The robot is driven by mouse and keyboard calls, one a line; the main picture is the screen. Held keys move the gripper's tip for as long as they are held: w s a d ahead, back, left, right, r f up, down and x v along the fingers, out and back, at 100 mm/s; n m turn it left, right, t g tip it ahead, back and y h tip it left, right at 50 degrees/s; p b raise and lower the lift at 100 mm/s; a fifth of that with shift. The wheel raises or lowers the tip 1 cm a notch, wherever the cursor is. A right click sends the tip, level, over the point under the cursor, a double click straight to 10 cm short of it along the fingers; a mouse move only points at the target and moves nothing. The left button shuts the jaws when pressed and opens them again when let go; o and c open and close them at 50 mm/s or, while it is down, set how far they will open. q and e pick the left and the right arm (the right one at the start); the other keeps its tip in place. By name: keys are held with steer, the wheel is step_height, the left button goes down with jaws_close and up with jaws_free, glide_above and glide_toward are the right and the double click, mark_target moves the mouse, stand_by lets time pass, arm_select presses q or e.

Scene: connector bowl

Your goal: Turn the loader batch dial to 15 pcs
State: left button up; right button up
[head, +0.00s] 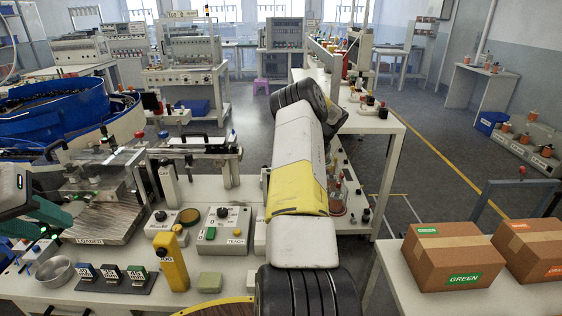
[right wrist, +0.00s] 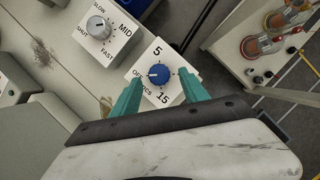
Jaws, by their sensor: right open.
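The batch dial is a blue round knob (right wrist: 159,74) on a white box (right wrist: 176,62) in the right wrist view. "5" is printed above it and "15" below it to the right. Lettering at its lower left is partly covered by a finger. A small pale mark shows on the knob's left side. My right gripper (right wrist: 158,92) is open, its teal fingers on either side of the knob's near side; contact cannot be told. In the head view, my right arm hides this dial. My left gripper (head: 38,218) is at the left edge, partly cut off.
A grey speed knob (right wrist: 98,27) on another box stands beside the batch dial. In the head view, the loader (head: 98,212), a yellow pendant (head: 171,262) and a metal bowl (head: 54,270) crowd the white table. Cartons (head: 452,256) stand at right.

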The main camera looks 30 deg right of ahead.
steer(key=shift+w+a+f, duration=0.1)
steer(key=shift+w+f, duration=0.15)
steer(key=shift+f, duration=0.3)
jaws_close()
